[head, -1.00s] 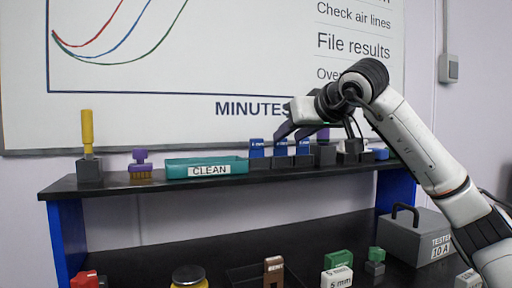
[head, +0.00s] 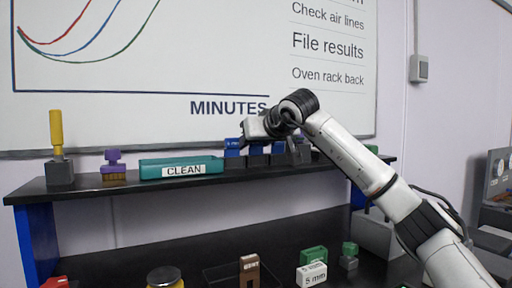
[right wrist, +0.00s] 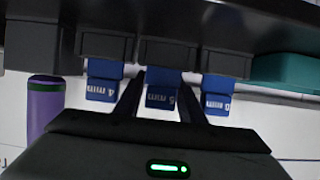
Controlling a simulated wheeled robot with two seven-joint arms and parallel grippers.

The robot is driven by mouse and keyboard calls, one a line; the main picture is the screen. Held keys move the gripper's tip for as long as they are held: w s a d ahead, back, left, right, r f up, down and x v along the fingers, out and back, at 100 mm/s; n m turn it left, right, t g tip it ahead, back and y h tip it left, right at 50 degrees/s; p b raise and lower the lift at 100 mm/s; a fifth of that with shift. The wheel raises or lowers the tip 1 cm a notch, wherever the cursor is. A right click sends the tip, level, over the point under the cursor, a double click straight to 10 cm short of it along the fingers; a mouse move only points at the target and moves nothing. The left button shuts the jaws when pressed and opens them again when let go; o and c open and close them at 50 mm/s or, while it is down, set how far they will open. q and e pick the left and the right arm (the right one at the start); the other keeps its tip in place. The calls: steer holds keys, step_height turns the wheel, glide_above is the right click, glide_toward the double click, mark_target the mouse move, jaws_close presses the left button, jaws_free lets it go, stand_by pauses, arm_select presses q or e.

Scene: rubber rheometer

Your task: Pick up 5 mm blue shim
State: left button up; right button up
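Three blue shims stand in dark holders on the shelf. In the right wrist view, upside down, the middle one is the 5 mm blue shim (right wrist: 162,101), with the 4 mm shim (right wrist: 101,90) to its left and another blue shim (right wrist: 217,104) to its right. In the head view the 5 mm shim (head: 256,150) is the middle one, partly covered by my right gripper. My right gripper (right wrist: 160,82) is open, its two dark fingers on either side of the 5 mm shim. I cannot tell whether either finger touches it. My left gripper is not in view.
A teal CLEAN tray (head: 150,171) stands left of the shims on the shelf (head: 120,187). Further left are a purple-handled brush (head: 112,162) and a yellow-handled tool (head: 57,132). A purple item (right wrist: 45,105) stands near the 4 mm shim. Neighbouring shims leave narrow gaps.

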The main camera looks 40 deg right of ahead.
steer(key=c, duration=0.8)
steer(key=shift+c, duration=0.3)
